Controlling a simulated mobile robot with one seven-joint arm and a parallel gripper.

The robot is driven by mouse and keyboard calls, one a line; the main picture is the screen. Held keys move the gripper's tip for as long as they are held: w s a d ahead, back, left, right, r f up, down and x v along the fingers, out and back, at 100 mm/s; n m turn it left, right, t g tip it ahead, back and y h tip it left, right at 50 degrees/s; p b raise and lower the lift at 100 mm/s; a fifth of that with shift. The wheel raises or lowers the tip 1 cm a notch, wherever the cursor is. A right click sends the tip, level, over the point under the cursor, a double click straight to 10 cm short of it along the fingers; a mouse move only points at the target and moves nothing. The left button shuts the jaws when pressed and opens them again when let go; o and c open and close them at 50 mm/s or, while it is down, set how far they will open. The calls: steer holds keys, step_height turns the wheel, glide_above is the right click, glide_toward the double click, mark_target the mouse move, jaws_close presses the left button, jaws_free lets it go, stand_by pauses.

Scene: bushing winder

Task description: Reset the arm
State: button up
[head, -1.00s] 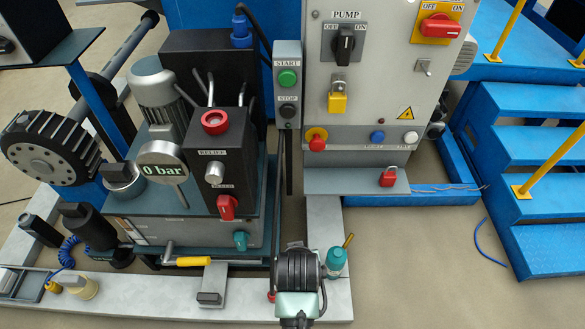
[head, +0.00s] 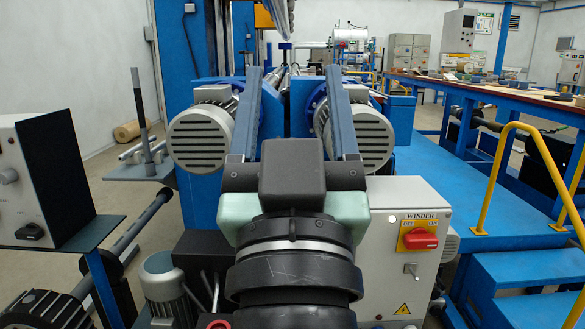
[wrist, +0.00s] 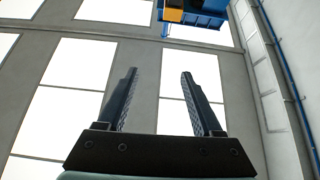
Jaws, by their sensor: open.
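My gripper (head: 296,115) is raised in front of the head camera, its two long fingers apart with nothing between them. In the wrist view my gripper (wrist: 157,85) points up at the ceiling, open and empty. My wrist and forearm fill the lower middle of the head view and hide part of the machine behind.
Two motors (head: 200,138) flank the fingers behind. A white winder cabinet (head: 415,255) with a red switch stands to the right, beside blue steps (head: 520,270) and a yellow rail (head: 490,185). A control box (head: 30,180) is at left. An orange and blue overhead unit (wrist: 195,12) shows above.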

steer(key=s+r+t+p, duration=0.35)
steer(key=s+r, duration=0.25)
steer(key=r, duration=0.5)
step_height(320, 180, up, 34)
steer(key=p, duration=3.5)
steer(key=shift+f+g, duration=0.15)
steer(key=shift+g, duration=0.3)
steer(key=shift+o, duration=0.4)
steer(key=shift+w+a, duration=0.1)
steer(key=shift+a, duration=0.1)
